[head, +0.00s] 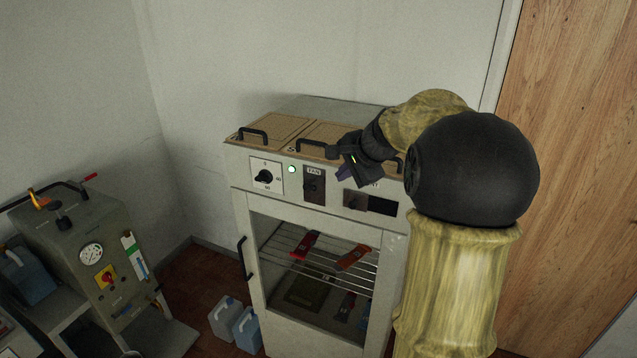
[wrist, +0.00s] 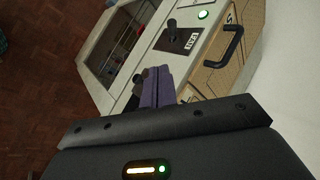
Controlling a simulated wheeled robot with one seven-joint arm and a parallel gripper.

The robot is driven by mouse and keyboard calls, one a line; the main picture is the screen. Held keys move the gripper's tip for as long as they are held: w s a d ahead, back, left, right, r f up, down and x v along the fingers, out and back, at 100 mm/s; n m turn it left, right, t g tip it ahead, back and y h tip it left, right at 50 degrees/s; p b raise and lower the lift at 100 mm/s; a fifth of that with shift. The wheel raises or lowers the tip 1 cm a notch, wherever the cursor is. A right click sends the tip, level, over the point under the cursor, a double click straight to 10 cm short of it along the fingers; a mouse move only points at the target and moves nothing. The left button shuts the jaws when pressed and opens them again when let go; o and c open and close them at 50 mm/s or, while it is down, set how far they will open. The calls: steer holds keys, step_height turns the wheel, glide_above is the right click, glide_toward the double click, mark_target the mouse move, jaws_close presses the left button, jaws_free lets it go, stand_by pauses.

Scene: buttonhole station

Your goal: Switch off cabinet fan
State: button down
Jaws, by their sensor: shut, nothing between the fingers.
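The cabinet (head: 320,222) stands in the middle of the head view with a control panel along its upper front. The fan switch (head: 314,187) is a dark plate with a black lever, under a label reading FAN. It also shows in the wrist view (wrist: 178,39). I cannot tell whether its lever is on or off. A green lamp (head: 292,169) to its left is lit. My gripper (head: 343,174) is shut and empty, in front of the panel to the right of the fan switch and apart from it. Its purple fingers show in the wrist view (wrist: 157,87).
A rotary knob (head: 265,176) is left of the lamp; a brown plate (head: 355,200) and a dark window (head: 381,206) are to the right. Handled lids (head: 272,131) top the cabinet. Tools lie on a wire shelf (head: 330,262) inside. A grey machine (head: 85,235) stands left.

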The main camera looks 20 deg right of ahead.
steer(key=shift+w+d+r+m+t, duration=0.2)
steer(key=shift+w+d+r+m, duration=0.1)
steer(key=shift+d+r, duration=0.2)
steer(key=shift+w+d+r+m+t, duration=0.2)
steer(key=shift+d+r+m, duration=0.1)
steer(key=shift+d+r, duration=0.2)
steer(key=p, duration=0.4)
glide_toward(313, 187)
steer(key=w+d+f, duration=0.2)
steer(key=shift+w, duration=0.3)
steer(key=a+f, duration=0.1)
steer(key=w+a+p, duration=0.1)
steer(key=a, duration=0.1)
steer(key=shift+w+f, duration=0.15)
steer(key=shift+f, duration=0.2)
steer(key=shift+d+f, duration=0.1)
steer(key=shift+f+b, duration=0.15)
steer(key=shift+b, duration=0.15)
